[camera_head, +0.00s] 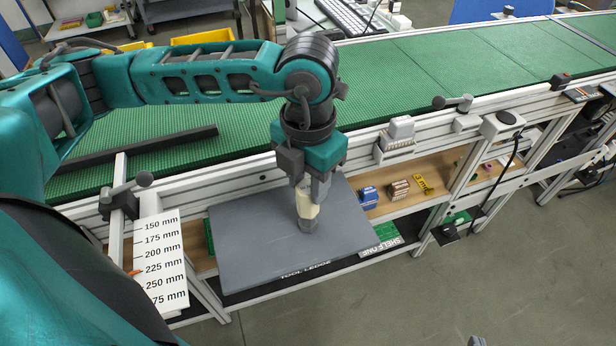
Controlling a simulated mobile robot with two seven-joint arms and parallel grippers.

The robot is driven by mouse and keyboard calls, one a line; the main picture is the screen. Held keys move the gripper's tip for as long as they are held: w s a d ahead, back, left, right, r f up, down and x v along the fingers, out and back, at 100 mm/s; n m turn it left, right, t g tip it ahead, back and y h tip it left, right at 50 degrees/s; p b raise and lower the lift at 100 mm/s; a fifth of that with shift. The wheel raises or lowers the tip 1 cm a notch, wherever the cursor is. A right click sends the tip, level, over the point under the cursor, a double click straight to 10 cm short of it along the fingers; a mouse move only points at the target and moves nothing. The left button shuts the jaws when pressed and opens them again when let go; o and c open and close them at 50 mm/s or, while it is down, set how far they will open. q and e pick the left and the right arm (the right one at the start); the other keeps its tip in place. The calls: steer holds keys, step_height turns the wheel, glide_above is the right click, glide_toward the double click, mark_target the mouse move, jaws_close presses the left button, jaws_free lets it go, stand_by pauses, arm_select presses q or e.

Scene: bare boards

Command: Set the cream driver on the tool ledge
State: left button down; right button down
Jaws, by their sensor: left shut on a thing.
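The tool ledge (250,245) is a flat grey board with its name along the front edge. It sticks out in front of the conveyor frame. My left gripper (314,190) is above the right half of the ledge, pointing down. It is shut on the cream driver (305,203), which has a cream body and a dark grey lower end. The driver is about upright, its lower end over the ledge. I cannot tell whether that end touches the surface. The gripper hides part of the driver's upper body.
A white millimetre scale (161,260) stands left of the ledge. A green conveyor belt (440,62) runs behind. A lower wooden shelf at right holds a blue item (368,196), a brown box (398,189) and a yellow item (424,184). The ledge's left half is bare.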

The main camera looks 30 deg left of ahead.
arm_select(q)
steer(key=shift+f, duration=0.2)
steer(key=c, duration=0.7)
jaws_free()
steer(key=shift+r, duration=0.1)
step_height(320, 180, up, 12)
steer(key=shift+r+p, duration=0.15)
steer(key=shift+p, duration=0.2)
